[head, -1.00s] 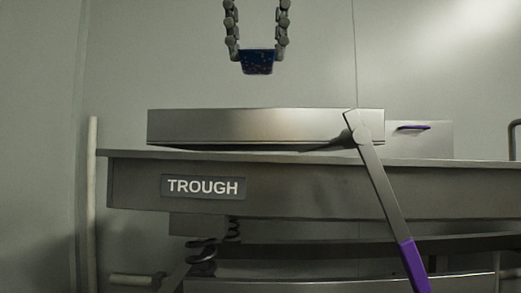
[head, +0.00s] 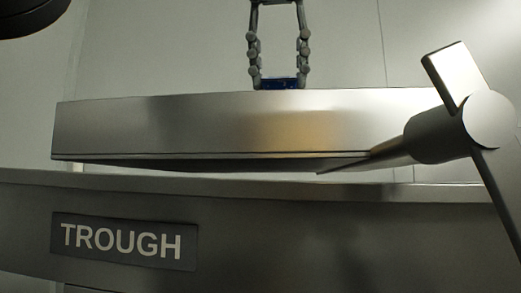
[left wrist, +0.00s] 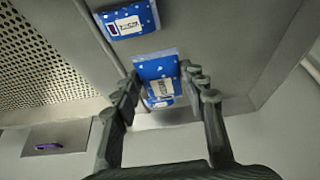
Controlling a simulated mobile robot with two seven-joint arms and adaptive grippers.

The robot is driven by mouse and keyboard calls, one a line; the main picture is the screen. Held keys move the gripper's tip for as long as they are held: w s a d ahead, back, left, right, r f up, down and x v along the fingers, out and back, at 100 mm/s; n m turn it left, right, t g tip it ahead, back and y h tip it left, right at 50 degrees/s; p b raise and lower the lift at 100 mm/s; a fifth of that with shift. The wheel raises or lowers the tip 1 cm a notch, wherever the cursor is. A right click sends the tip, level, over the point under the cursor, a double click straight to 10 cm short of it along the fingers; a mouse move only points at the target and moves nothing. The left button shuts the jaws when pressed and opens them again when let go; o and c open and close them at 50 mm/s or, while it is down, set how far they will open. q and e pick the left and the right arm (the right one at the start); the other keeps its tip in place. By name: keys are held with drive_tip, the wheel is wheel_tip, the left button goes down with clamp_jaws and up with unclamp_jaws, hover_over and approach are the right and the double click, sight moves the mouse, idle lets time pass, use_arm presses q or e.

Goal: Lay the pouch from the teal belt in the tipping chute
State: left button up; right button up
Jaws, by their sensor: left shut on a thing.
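My left gripper (head: 280,82) hangs from above in the head view, fingers down, just behind the top edge of the metal chute (head: 180,125). It is shut on a blue pouch (head: 280,84), of which only a thin strip shows above the chute's front wall. In the left wrist view the held pouch (left wrist: 156,68) is blue with white dots and a pale label, between the fingertips. A second blue pouch (left wrist: 128,20) lies on a grey surface at upper left. Another blue pouch (left wrist: 158,102) is partly hidden behind the held one. My right gripper is not in view.
The dark trough (head: 320,230) with its white-lettered sign (head: 125,241) runs below the chute. A lever with a round hub (head: 490,120) stands at right in front. A perforated panel (left wrist: 45,65) and a purple handle (left wrist: 47,147) show in the left wrist view.

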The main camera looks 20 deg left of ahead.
use_arm(q)
drive_tip(key=w+a+f, duration=0.1)
drive_tip(key=w+f, duration=0.1)
drive_tip(key=w+a+f, duration=0.2)
drive_tip(key=w, duration=0.1)
drive_tip(key=w+a+f, duration=0.1)
drive_tip(key=w+a, duration=0.1)
drive_tip(key=w, duration=0.1)
drive_tip(key=shift+w+a+f, duration=0.1)
drive_tip(key=shift+w+f, duration=0.05)
drive_tip(key=shift+f, duration=2.15)
drive_tip(key=shift+f, duration=0.1)
drive_tip(key=o, duration=1.3)
drive_tip(key=shift+c, duration=0.2)
drive_tip(key=v, duration=0.7)
drive_tip(key=shift+r, duration=0.4)
